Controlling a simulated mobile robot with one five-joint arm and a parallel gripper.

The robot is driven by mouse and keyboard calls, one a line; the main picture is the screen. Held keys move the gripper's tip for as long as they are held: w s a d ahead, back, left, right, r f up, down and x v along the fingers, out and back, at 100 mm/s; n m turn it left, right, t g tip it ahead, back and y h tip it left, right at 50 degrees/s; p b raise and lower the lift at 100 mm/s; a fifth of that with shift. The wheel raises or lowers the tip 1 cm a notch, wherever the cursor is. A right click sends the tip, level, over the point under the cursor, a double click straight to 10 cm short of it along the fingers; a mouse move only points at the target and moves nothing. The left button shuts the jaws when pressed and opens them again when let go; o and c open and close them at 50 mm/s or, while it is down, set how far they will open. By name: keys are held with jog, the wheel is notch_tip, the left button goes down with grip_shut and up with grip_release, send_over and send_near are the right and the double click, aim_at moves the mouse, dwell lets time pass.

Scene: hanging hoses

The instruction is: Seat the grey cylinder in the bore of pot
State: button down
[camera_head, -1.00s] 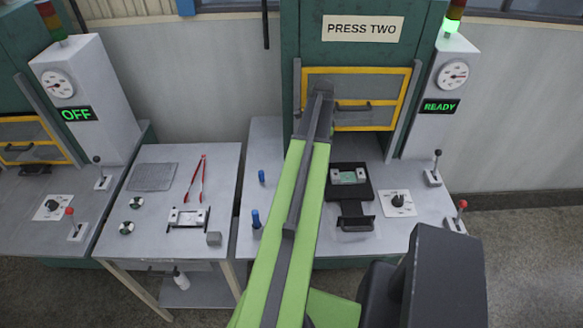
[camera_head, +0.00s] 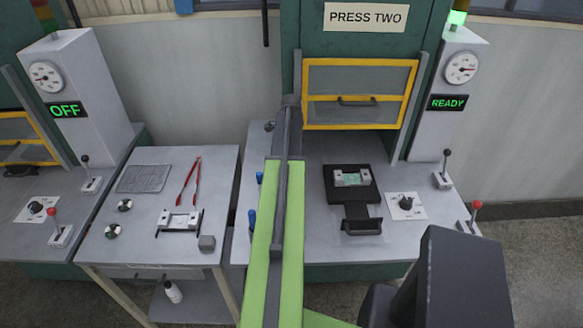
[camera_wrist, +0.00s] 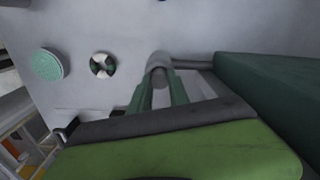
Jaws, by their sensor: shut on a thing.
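In the wrist view my gripper (camera_wrist: 158,78) is shut on a grey cylinder (camera_wrist: 159,62), whose rounded end shows between the green fingers. A round disc with black, white and green parts (camera_wrist: 103,65) lies to the left of the cylinder, apart from it. A teal round piece (camera_wrist: 47,65) is farther left. I cannot tell for sure which thing is the pot, and no bore is clear.
The press bench holds a black fixture with a light block (camera_head: 352,179), a knob plate (camera_head: 406,206) and blue pegs (camera_head: 252,219) beside my arm. The yellow-framed press door (camera_head: 358,92) is shut.

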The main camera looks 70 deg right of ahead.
jog(key=shift+f, duration=0.25)
jog(key=c, duration=1.2)
grip_release()
jog(key=shift+r, duration=0.15)
jog(key=shift+c, duration=0.2)
notch_tip(320, 180, up, 12)
jog(key=p, duration=1.2)
jog(key=shift+r+p, duration=0.2)
jog(key=shift+p, duration=0.1)
